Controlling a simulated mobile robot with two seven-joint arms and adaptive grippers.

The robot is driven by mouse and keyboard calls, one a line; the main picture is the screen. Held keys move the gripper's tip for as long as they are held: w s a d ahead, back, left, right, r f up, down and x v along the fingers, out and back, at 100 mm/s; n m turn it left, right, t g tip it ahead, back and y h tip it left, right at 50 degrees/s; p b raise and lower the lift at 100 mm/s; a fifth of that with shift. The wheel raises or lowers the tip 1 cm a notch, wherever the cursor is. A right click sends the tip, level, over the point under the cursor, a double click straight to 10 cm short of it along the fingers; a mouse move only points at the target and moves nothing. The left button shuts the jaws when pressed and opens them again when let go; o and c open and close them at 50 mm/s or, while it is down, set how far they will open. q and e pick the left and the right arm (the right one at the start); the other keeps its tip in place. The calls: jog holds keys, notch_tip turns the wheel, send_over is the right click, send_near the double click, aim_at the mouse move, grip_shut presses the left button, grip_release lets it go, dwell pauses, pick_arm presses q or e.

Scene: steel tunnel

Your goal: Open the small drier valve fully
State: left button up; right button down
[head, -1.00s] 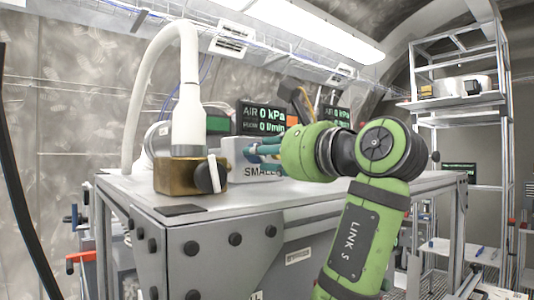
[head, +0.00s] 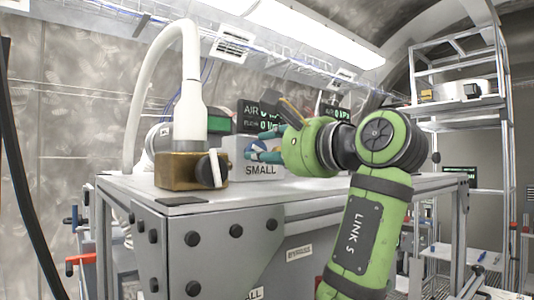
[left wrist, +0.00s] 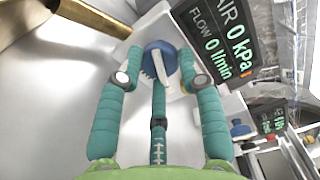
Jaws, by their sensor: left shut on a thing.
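The small drier valve has a blue round knob (head: 251,146) with a pale bar handle. It sits on a grey block (head: 262,170) marked "SMALL" on the bench top. In the left wrist view the knob (left wrist: 166,50) and its pale handle lie between the teal fingers. My left gripper (head: 262,150) reaches in from the right and is shut on the knob; the fingers hide part of it. It also shows in the left wrist view (left wrist: 160,80), with a finger on each side of the knob. My right gripper is not in view.
A brass block (head: 180,171) with a black knob and white handle (head: 212,169) stands just left, under a white hose (head: 188,80). A dark display (head: 262,117) reading air and flow is behind. The bench's front edge is clear.

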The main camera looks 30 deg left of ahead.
pick_arm(q)
jog(key=shift+n, duration=0.7)
jog(key=shift+r, duration=0.15)
jog(key=o, duration=1.1)
jog(key=shift+o, duration=0.2)
jog(key=shift+w, duration=0.35)
jog(key=shift+s+d, duration=0.25)
jog(key=shift+d, duration=0.05)
jog(key=v, duration=1.1)
jog(key=shift+d, duration=0.15)
jog(key=shift+w+f, duration=0.1)
jog(key=shift+f, duration=0.1)
